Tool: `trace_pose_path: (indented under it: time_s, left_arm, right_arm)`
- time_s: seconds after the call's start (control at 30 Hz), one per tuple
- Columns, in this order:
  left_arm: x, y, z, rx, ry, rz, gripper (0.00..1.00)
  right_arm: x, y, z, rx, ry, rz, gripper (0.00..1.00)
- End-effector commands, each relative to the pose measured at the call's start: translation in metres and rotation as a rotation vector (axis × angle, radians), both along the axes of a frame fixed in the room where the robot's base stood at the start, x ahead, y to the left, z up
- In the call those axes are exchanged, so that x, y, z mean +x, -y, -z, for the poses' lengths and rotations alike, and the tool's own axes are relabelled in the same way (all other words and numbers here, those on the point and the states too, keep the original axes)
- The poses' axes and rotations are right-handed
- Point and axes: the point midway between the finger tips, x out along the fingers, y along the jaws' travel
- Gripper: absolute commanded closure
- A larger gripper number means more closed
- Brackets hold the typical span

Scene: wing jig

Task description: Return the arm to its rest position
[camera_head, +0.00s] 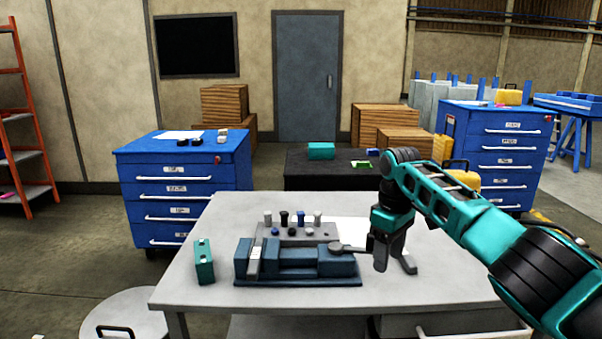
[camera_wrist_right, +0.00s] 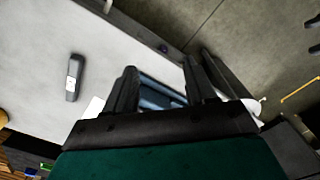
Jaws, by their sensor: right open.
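My right arm comes in from the right in the head view, and its black right gripper (camera_head: 391,255) points down over the right part of the grey table, beside the blue jig. In the right wrist view the two fingers of the right gripper (camera_wrist_right: 160,82) stand apart, with nothing held between them. A bluish surface shows in the gap behind them. The dark blue jig (camera_head: 300,262) sits at the table's front middle, with a grey round-ended piece (camera_head: 345,248) at its right end, close to the gripper. My left gripper is not in view.
The grey table (camera_head: 200,232) also bears a teal block (camera_head: 204,262) at left and a grey rack (camera_head: 290,234) with several small pegs. A dark bar (camera_wrist_right: 74,78) lies on it in the wrist view. Blue cabinets (camera_head: 185,188) (camera_head: 500,150) stand behind.

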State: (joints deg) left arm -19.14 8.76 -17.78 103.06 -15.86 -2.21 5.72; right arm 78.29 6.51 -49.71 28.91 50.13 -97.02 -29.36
Motion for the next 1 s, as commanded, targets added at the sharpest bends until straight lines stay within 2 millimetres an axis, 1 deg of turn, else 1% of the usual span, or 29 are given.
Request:
trace_pose_path:
  time_s: [0.03,0.1,0.17,0.2,0.27,0.3,0.4,0.47,0.53,0.67,0.7,0.8,0.9,1.0]
  left_arm:
    - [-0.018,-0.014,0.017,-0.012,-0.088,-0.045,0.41]
    - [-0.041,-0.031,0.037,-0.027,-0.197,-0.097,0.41]
    - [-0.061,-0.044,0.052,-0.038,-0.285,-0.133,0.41]
    - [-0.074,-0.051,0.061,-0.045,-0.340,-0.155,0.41]
    - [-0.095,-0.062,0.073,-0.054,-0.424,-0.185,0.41]
    - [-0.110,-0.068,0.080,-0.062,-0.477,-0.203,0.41]
    - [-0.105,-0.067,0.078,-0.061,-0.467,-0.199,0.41]
    - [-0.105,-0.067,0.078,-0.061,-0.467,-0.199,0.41]
    - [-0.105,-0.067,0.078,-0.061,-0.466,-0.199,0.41]
    - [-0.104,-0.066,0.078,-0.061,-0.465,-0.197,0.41]
    - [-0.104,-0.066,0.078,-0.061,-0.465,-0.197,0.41]
    - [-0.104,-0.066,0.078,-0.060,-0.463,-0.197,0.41]
    - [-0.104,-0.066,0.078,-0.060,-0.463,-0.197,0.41]
    - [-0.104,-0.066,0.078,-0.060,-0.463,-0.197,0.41]
  right_arm:
    - [0.000,0.000,0.000,0.000,0.000,0.000,0.45]
    - [0.000,0.000,0.000,0.000,0.000,0.000,0.45]
    - [0.000,0.000,0.000,0.000,0.000,0.000,0.45]
    - [0.000,0.000,0.000,0.000,0.000,0.000,0.45]
    - [0.000,0.000,0.000,0.000,0.000,0.000,0.45]
    - [0.000,0.000,0.000,0.000,0.000,0.000,0.45]
    - [-0.005,-0.014,0.041,0.019,0.018,-0.014,0.45]
    - [-0.008,-0.022,0.062,0.033,0.034,-0.020,0.45]
    - [-0.013,-0.032,0.087,0.053,0.057,-0.023,0.45]
    - [-0.028,-0.052,0.137,0.103,0.104,-0.021,0.45]
    - [-0.034,-0.059,0.153,0.123,0.123,-0.017,0.45]
    - [-0.054,-0.075,0.192,0.179,0.173,0.004,0.45]
    - [-0.075,-0.088,0.224,0.238,0.231,0.039,0.45]
    - [-0.100,-0.097,0.250,0.295,0.288,0.086,0.45]
